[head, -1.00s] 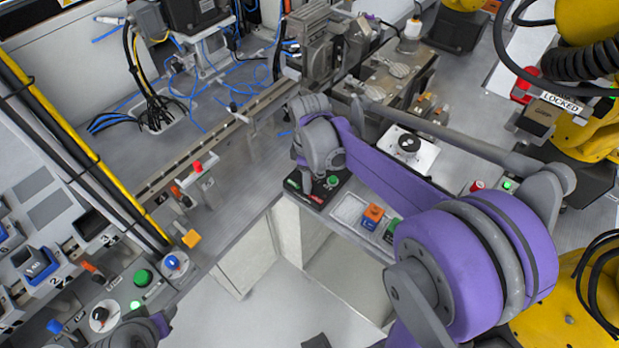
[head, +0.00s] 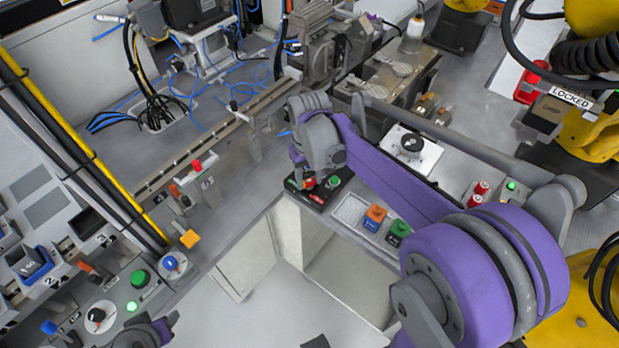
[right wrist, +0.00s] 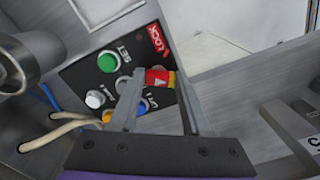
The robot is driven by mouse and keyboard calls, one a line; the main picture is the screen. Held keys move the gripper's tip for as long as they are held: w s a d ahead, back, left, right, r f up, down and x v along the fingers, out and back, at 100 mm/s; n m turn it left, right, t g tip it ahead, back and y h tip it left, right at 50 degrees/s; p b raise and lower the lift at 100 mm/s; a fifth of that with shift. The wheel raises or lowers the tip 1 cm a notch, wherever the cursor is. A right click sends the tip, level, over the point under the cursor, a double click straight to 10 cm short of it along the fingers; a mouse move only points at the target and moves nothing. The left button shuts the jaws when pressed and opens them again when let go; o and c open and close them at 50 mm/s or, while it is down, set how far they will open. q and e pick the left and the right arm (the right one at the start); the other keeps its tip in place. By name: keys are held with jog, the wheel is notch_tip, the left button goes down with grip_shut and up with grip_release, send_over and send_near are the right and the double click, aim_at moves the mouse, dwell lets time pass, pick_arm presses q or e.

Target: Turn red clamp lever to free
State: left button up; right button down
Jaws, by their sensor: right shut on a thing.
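The red clamp lever (right wrist: 160,78), with a white mark on it, sits on a black panel (right wrist: 85,75) in the right wrist view. My right gripper (right wrist: 157,84) is shut on the lever, with one finger on either side of it. A red part also shows under the gripper in the head view (head: 308,183). The panel has a green button, a white knob and the words SET and LOCK. The fingers cover part of the panel and its lettering. Only a piece of my left arm shows at the bottom left of the head view.
A rail (head: 215,138) with small clamps runs along the bench at left. Pale cables (right wrist: 60,133) lie beside the panel. Open floor lies in front of the bench.

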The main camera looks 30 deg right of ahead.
aim_at(308, 182)
jog(key=shift+m, duration=1.5)
jog(key=shift+c, duration=1.8)
grip_release()
notch_tip(308, 182, up, 11)
jog(key=shift+a+f, duration=0.1)
